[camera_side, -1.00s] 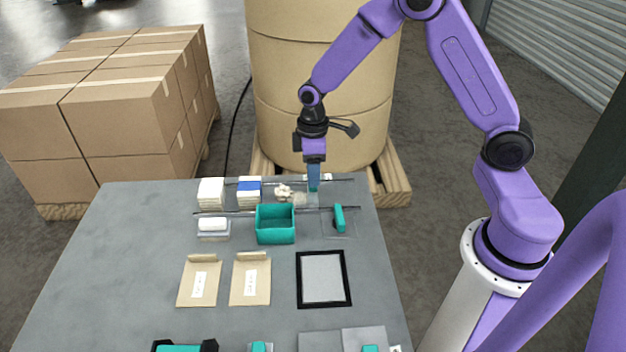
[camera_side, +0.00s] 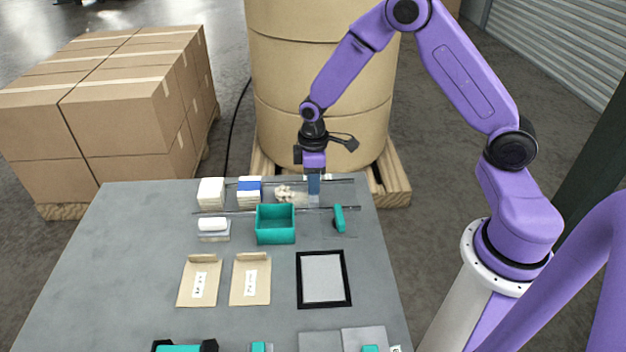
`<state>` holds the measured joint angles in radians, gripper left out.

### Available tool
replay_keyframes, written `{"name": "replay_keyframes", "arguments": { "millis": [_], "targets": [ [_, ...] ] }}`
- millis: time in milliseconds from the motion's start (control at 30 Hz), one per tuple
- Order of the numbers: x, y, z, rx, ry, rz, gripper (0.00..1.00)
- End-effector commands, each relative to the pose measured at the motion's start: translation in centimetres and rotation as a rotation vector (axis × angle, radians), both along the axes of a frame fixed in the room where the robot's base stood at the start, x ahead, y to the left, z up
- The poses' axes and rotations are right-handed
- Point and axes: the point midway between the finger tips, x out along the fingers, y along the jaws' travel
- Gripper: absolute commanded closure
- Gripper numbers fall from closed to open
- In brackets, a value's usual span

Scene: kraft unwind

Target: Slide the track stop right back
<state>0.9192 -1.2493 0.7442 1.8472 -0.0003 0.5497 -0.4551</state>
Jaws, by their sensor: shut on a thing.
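My gripper (camera_side: 314,196) points straight down at the rear rail (camera_side: 342,181), towards the right part of the table. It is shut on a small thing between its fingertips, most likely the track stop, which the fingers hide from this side. Another teal piece (camera_side: 339,218) stands upright at the right end of the front rail (camera_side: 240,211), apart from my gripper.
A teal open bin (camera_side: 276,237) stands just in front and left of my gripper. White stacks (camera_side: 211,191), a blue-topped stack (camera_side: 249,188) and pale crumpled bits (camera_side: 284,193) line the rear rail. A black-framed panel (camera_side: 324,279) and two kraft envelopes (camera_side: 250,284) lie nearer.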

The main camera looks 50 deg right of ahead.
Motion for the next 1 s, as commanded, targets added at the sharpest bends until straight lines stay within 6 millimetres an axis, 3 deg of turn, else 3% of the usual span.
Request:
{"name": "replay_keyframes", "arguments": {
  "millis": [533,967,1000],
  "targets": [
    [-5.4,-5.5,0.0,-0.001,0.002,-0.003,1.0],
    [-6.1,-6.1,0.0,-0.002,0.008,-0.002,1.0],
    [-6.1,-6.2,0.0,-0.002,0.008,-0.002,0.64]
  ]
}}
